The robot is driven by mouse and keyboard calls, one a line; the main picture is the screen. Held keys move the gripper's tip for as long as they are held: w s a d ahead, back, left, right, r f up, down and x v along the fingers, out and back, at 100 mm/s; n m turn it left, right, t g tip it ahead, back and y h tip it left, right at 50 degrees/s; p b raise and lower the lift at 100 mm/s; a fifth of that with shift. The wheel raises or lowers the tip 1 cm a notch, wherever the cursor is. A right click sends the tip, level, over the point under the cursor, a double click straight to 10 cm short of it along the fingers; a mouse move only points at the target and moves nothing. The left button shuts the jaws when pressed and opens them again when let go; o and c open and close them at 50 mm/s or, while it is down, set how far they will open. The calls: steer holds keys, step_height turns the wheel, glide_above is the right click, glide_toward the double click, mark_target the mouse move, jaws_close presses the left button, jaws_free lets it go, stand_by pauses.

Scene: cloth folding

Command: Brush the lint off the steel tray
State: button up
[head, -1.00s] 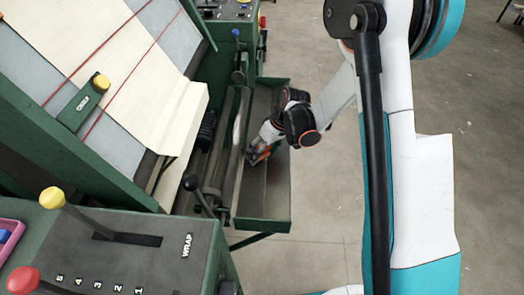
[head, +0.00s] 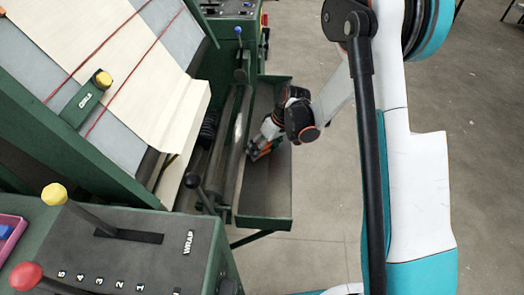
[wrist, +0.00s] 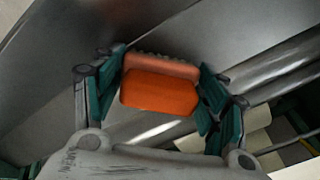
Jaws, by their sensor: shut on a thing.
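The steel tray (head: 265,200) is a long grey trough with a green rim, at the middle of the head view. Its grey metal surface also fills the upper part of the wrist view (wrist: 150,22). My gripper (head: 254,154) is low inside the tray, over its middle part. In the wrist view my gripper (wrist: 160,90) is shut on an orange brush (wrist: 158,93), with green finger pads on both sides of it. Pale bristles show along the brush's far edge. I cannot tell whether they touch the tray. No lint is clear in either view.
The green machine with cream cloth (head: 150,85) stands left of the tray. Steel rollers (head: 233,140) run along the tray's left side. A lever panel (head: 110,250) is at the lower left, and a black-knobbed lever (head: 192,181) stands near the tray. Open floor (head: 330,200) lies to the right.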

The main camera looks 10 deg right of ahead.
steer(key=shift+w+d, duration=0.2)
steer(key=shift+w, duration=0.8)
steer(key=shift+w+d, duration=0.15)
steer(key=shift+w, duration=0.85)
steer(key=shift+w+d, duration=0.2)
steer(key=shift+w, duration=0.8)
steer(key=shift+s, duration=0.1)
steer(key=shift+s+a, duration=0.25)
steer(key=shift+s, duration=1)
steer(key=shift+s+a, duration=0.2)
steer(key=shift+s, duration=1)
steer(key=shift+s+a, duration=0.25)
steer(key=shift+s, duration=1)
steer(key=p+v, duration=0.3)
steer(key=v, duration=0.3)
steer(key=shift+r, duration=0.2)
steer(key=shift+p+v, duration=0.75)
steer(key=shift+v, duration=0.65)
